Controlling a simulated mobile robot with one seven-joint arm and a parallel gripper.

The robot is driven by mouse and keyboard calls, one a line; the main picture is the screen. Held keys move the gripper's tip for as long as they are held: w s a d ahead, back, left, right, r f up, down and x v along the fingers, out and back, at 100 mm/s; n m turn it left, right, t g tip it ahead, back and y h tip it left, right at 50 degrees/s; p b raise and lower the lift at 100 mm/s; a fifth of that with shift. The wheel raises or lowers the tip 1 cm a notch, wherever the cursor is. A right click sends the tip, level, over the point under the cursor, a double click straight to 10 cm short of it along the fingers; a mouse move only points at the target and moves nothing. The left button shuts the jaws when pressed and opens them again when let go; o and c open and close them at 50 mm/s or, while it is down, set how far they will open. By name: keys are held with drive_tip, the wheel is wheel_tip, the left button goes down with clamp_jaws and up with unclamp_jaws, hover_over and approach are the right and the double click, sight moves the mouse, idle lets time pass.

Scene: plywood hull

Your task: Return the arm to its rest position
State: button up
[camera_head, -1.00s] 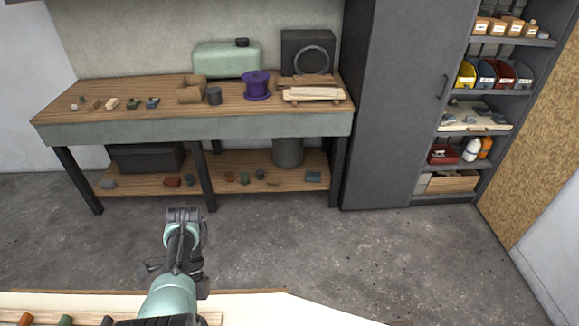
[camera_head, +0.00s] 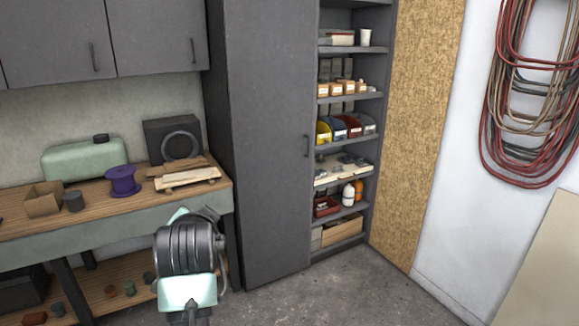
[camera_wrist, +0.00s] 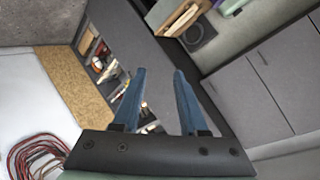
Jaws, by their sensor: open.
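My gripper (camera_wrist: 157,98) shows in the wrist view with its two blue fingers apart and nothing between them. The wrist view is tilted, with the tall grey cabinet and its shelves beyond the fingers. In the head view my arm rises at the lower middle, in front of the workbench's right end. The gripper's fingers cannot be made out there.
The workbench (camera_head: 110,225) stands at the left, bearing a green canister (camera_head: 82,160) and a purple spool (camera_head: 122,181). A tall grey cabinet (camera_head: 262,150) and stocked open shelves (camera_head: 340,148) stand right of it. Red cables (camera_head: 530,100) hang on the right wall. Open floor (camera_head: 340,295) lies in front.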

drive_tip(key=s+d+r+n+t+b, duration=0.1)
drive_tip(key=s+d+r+n+t, duration=0.1)
drive_tip(key=d+r+t, duration=0.65)
drive_tip(key=s+d+r+n+t+h+b, duration=0.1)
drive_tip(key=s+d+r, duration=0.4)
drive_tip(key=s+r, duration=0.6)
drive_tip(key=s+d+r+n+t+h+b, duration=0.1)
drive_tip(key=s+d+r+t, duration=0.4)
drive_tip(key=s+r, duration=0.6)
drive_tip(key=shift+s+d+n+t+h+b, duration=0.25)
drive_tip(key=shift+n+t+h, duration=0.2)
drive_tip(key=shift+n+h, duration=0.35)
